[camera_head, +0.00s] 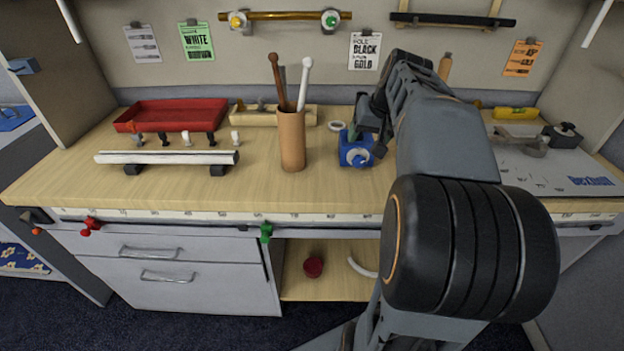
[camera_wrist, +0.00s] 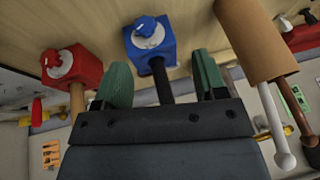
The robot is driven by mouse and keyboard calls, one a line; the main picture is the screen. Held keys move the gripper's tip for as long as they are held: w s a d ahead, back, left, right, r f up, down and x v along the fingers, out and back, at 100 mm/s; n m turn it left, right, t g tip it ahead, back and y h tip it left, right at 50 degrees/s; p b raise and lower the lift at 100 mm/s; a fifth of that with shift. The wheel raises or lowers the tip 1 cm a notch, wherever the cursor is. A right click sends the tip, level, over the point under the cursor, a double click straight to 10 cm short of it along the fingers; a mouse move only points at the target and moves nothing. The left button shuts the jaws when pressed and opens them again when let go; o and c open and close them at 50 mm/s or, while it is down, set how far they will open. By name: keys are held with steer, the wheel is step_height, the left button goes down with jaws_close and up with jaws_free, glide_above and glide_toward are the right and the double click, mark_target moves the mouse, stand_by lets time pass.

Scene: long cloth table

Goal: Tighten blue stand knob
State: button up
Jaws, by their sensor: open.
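The blue stand (camera_head: 349,146) is on the wooden bench, right of the brown cup. Its knob, a pale round dial with a blue grip (camera_head: 357,157), faces the front. In the wrist view the blue stand (camera_wrist: 154,58) is upside down, with its knob (camera_wrist: 148,33) beyond the fingertips. A black post (camera_wrist: 162,84) runs from the stand between the fingers. My gripper (camera_wrist: 162,66) has two green fingers apart, one on each side of the post, with nothing clamped. In the head view my gripper (camera_head: 362,126) is just above the stand, partly hidden by my arm.
A red stand (camera_wrist: 82,72) with a similar dial is beside the blue one, hidden by my arm in the head view. The brown cup (camera_head: 291,145) holds tall rods close by. A red tray (camera_head: 172,115) and white rail (camera_head: 168,157) lie left. Bare bench lies in front.

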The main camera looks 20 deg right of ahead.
steer(key=s+a+n+p, duration=0.1)
steer(key=s+a+p, duration=0.2)
steer(key=a, duration=0.3)
steer(key=s+a+n+p, duration=0.2)
steer(key=s+a+p, duration=0.1)
steer(key=a, duration=0.3)
steer(key=s+a+n+g+p, duration=0.1)
steer(key=s+a+p, duration=0.2)
steer(key=a, duration=0.3)
steer(key=shift+s+a+f+p, duration=0.35)
steer(key=shift+s+f+p, duration=0.05)
steer(key=shift+f, duration=0.05)
steer(key=m+t+y, duration=0.1)
steer(key=m+t, duration=0.1)
steer(key=m, duration=0.3)
glide_toward(360, 162)
steer(key=x, duration=0.9)
steer(key=shift+w+f+p, duration=0.15)
steer(key=shift+f+p, duration=0.15)
steer(key=shift+f, duration=0.05)
